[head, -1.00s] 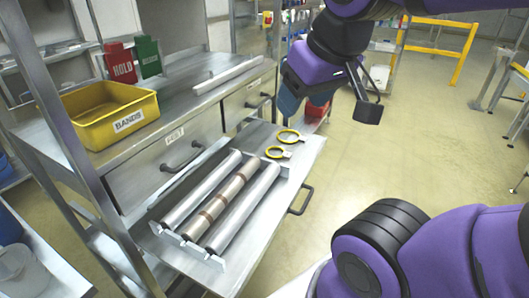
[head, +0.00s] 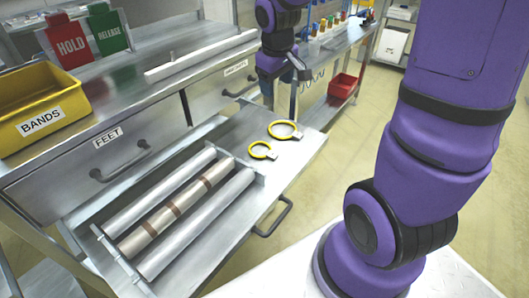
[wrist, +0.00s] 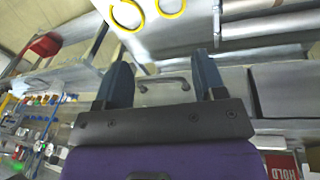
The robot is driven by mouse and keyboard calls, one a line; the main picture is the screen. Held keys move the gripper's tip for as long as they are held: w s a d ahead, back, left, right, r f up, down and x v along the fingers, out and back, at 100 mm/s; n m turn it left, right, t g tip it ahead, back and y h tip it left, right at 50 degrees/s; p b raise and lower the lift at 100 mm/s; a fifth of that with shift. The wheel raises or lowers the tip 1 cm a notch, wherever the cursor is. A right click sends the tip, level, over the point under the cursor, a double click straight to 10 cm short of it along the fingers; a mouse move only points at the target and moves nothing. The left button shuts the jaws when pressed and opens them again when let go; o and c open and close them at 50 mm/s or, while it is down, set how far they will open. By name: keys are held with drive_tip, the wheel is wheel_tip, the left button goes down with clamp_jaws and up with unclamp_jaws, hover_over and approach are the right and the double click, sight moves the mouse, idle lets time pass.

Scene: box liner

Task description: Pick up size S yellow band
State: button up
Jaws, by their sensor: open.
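Two yellow ring bands lie flat in the open drawer (head: 240,128), each with a small pale tag too small to read. The smaller band (head: 262,150) lies nearer the rollers, and the larger band (head: 285,130) lies farther back. Both also show at the top of the wrist view, the smaller (wrist: 171,8) right of the larger (wrist: 127,15), partly cut off. My gripper (head: 285,85) is open and empty, behind and above the drawer's far end, apart from both bands. In the wrist view its two fingers (wrist: 162,62) are spread with nothing between them.
Rollers (head: 175,209) fill the drawer's near part. A yellow BANDS bin (head: 40,120) and HOLD (head: 70,45) and RELEASE (head: 108,30) signs stand on the bench. The drawer handle (head: 275,218) juts out in front. A red bin (head: 343,86) sits behind.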

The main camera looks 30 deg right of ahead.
drive_tip(key=n+g, duration=0.1)
approach(273, 154)
drive_tip(key=f, duration=0.1)
drive_tip(key=w+f+g+y, duration=0.1)
drive_tip(key=shift+w+d+f+n, duration=0.25)
drive_tip(key=shift+d+f+n, duration=0.1)
drive_tip(key=shift+d+n, duration=0.05)
drive_tip(key=shift+s+d+f, duration=0.1)
drive_tip(key=shift+s+f, duration=0.05)
drive_tip(key=shift+f, duration=1.4)
drive_tip(key=shift+s+f, duration=0.1)
drive_tip(key=shift+f, duration=1.5)
drive_tip(key=c, duration=1)
